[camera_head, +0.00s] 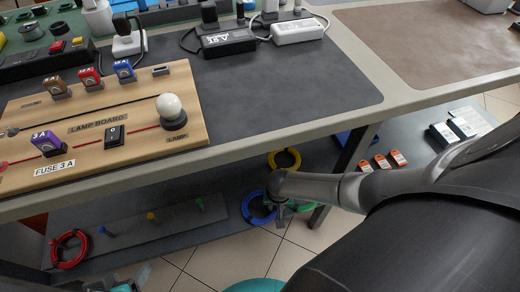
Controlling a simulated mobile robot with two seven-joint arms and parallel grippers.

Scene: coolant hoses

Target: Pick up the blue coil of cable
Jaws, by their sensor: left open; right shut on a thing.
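The blue coil of cable (245,208) is low under the table's front edge, at the lower shelf. My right gripper (279,214) is shut on the right side of the coil, and my wrist hides part of it. I cannot tell if the coil is clear of the shelf. My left gripper (128,284) shows only in part at the bottom left edge. It is open and away from the coil.
A yellow coil (296,156) and a partly hidden green coil (302,207) are close to my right gripper. A red coil (56,250) lies at the lower left by a grey rail with coloured pegs (150,217). The lamp board (90,108) is on the table above.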

